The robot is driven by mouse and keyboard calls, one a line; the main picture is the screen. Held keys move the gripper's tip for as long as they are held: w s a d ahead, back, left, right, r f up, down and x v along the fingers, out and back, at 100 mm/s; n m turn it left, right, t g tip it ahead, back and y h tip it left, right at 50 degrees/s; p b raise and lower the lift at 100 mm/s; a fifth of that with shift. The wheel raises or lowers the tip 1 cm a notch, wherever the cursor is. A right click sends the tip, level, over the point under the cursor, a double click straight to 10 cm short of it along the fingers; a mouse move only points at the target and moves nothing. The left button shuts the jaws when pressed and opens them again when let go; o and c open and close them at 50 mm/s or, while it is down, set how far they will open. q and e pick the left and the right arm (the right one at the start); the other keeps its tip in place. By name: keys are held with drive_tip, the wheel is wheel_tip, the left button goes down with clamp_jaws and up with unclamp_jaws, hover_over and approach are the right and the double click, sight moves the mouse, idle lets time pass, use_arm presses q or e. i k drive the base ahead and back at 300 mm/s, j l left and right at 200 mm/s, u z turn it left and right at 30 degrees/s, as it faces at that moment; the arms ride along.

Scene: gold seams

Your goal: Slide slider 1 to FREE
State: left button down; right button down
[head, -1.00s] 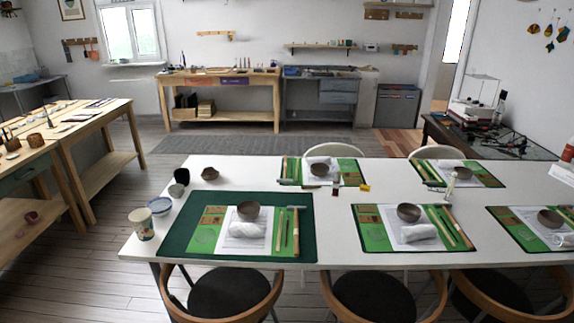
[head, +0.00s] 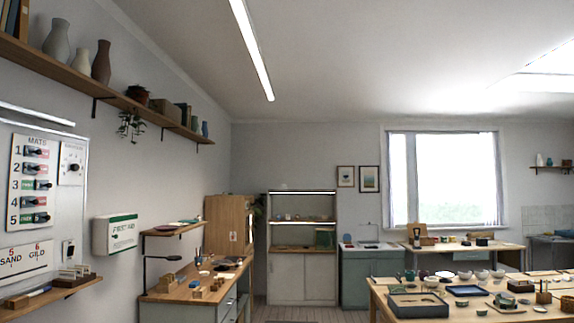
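The slider board (head: 35,180) headed MATS hangs on the left wall, at the left edge of the head view. It has numbered rows 1 to 5, each with a dark knob. Slider 1 (head: 33,152) is the top row; its knob sits near the row's middle with a red patch showing to its right. The row's wording is too small to read. Neither gripper is in view.
A separate dial or switch plate (head: 71,163) is right of the board. Below are a SAND/GILD sign (head: 25,260) and a small shelf (head: 50,291). A first-aid box (head: 114,234) and workbench (head: 190,297) stand further right. A cluttered table (head: 470,308) is at lower right.

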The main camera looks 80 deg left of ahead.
sight(30, 151)
drive_tip(key=u, duration=4.65)
drive_tip(key=i+l+u, duration=0.2)
drive_tip(key=l+u, duration=0.15)
drive_tip(key=i+l+u, duration=0.15)
drive_tip(key=l+u, duration=0.5)
drive_tip(key=l, duration=0.25)
drive_tip(key=i+l+u, duration=0.1)
drive_tip(key=l+u, duration=0.25)
drive_tip(key=l, duration=0.1)
